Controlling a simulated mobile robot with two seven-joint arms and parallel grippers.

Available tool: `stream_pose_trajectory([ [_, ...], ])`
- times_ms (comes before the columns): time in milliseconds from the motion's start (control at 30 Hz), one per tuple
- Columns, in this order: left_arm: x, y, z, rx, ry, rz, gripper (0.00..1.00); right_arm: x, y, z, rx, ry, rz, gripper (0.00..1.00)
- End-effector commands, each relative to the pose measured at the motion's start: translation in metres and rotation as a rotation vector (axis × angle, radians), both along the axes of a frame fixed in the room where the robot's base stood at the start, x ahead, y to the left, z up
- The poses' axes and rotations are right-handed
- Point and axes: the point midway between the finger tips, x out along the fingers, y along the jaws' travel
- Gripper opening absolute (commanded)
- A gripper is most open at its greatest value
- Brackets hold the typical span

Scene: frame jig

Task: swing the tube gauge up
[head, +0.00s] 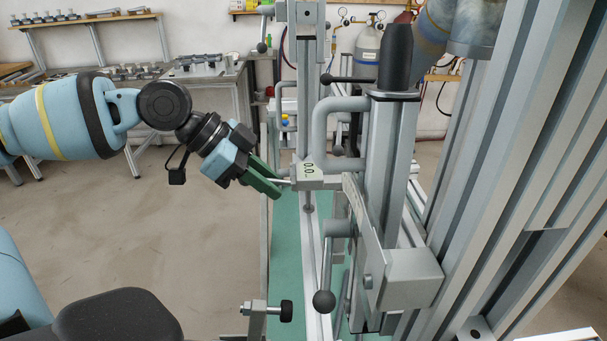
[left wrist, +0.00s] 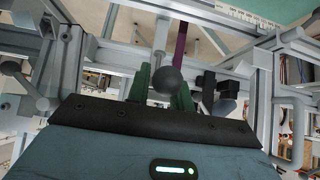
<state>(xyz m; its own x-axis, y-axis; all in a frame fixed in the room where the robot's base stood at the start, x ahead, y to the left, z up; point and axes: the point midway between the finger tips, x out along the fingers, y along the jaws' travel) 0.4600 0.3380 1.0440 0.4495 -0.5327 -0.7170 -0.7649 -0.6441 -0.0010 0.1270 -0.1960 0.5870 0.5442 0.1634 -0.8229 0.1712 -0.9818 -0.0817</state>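The tube gauge appears to be the pale block marked "0.0" (head: 310,171) in the middle of the head view, against the upright column, with a thin light rod reaching left from it. My left gripper (head: 279,187) is at that rod, its green fingers a little apart. In the left wrist view a dark grey ball knob (left wrist: 167,80) shows between the green fingers (left wrist: 161,92), with a stem running away from it. The knob overlaps the right finger. I cannot tell whether the fingers press on it. My right gripper is not seen.
A lever with a ball knob (head: 323,301) hangs below the gauge. A black clamp knob (head: 286,311) stands at the bottom. Tall aluminium posts (head: 520,150) fill the right side. A workbench (head: 205,85) stands at the back left; the floor before it is open.

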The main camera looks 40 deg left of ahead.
Motion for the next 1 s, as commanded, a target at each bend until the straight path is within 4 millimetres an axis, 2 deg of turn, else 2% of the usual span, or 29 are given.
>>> stream_pose_trajectory([
  [33, 0.0, 0.0, 0.0, 0.0, 0.0, 0.0, 0.15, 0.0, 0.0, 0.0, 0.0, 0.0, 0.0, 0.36],
  [167, 0.0, 0.0, 0.0, 0.0, 0.0, 0.0, 0.0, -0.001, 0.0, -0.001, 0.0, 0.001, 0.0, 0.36],
  [433, 0.0, 0.0, 0.002, 0.0, 0.001, -0.001, 0.0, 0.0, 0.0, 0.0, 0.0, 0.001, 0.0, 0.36],
  [800, 0.003, -0.003, 0.024, 0.0, -0.006, 0.0, 0.0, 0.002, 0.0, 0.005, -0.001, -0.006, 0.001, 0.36],
  [1000, 0.003, -0.003, 0.025, -0.002, -0.005, 0.0, 0.0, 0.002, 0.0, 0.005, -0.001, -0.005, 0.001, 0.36],
])
